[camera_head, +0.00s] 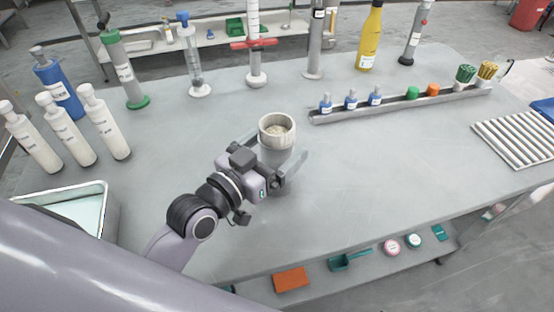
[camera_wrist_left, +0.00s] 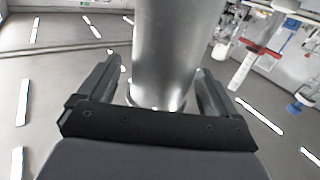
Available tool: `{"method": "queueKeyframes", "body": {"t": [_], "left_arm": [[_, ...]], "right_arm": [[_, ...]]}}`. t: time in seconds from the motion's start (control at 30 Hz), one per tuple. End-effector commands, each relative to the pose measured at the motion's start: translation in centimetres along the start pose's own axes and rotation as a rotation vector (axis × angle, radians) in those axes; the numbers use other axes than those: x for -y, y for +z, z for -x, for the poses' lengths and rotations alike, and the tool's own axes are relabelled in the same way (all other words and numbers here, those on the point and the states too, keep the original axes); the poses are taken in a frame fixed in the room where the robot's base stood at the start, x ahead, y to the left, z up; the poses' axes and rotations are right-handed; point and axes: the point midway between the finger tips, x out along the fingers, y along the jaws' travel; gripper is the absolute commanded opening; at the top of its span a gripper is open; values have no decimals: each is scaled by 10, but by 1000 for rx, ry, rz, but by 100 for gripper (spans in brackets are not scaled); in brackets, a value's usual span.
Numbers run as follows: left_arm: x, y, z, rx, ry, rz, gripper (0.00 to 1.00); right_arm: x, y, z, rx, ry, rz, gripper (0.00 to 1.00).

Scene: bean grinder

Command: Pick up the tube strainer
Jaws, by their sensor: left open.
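An upright grey cylinder (camera_head: 277,135) with a pale, wide rim and beige grainy contents stands on the grey table. It looks like the tube strainer, though I cannot be sure of the name. My left gripper (camera_head: 277,153) is open, with one finger on each side of the cylinder. In the left wrist view, the shiny metal cylinder (camera_wrist_left: 175,50) is between the two spread fingers, and gaps show beside it. Its lower part is partly hidden by the gripper in the head view. My right gripper is not in view.
White bottles (camera_head: 105,122) and a blue bottle (camera_head: 58,85) stand at the left. A tray (camera_head: 75,195) is at the near left. A rail (camera_head: 400,106) with small bottles runs along the right, beside a ribbed rack (camera_head: 515,135). The table right of the gripper is clear.

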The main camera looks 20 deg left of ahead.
Motion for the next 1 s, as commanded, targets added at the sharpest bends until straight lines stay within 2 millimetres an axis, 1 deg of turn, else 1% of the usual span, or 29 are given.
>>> {"method": "queueKeyframes", "body": {"t": [0.03, 0.1, 0.2, 0.47, 0.5, 0.57, 0.6, 0.67, 0.7, 1.0], "left_arm": [[1, -1, -8, -3, 0, 2, 92], [0, -1, -16, -3, 0, 3, 92], [0, 0, -22, -1, 1, 2, 92], [0, 0, -24, -1, 1, 1, 92], [0, 0, -24, -1, 1, 1, 86], [0, 0, -24, -1, 1, 1, 66], [0, 0, -24, -1, 1, 1, 53], [0, 0, -24, -1, 1, 1, 34], [0, 0, -24, -1, 1, 1, 26], [1, -3, -24, -4, 0, 0, 26]], "right_arm": [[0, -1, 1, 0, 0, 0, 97], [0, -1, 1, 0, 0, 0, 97], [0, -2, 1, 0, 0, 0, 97], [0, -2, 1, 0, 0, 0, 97], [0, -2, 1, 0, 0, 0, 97], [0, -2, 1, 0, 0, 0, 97], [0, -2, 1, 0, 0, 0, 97], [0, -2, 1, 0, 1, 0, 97], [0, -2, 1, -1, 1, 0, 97], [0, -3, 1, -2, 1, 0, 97]]}}
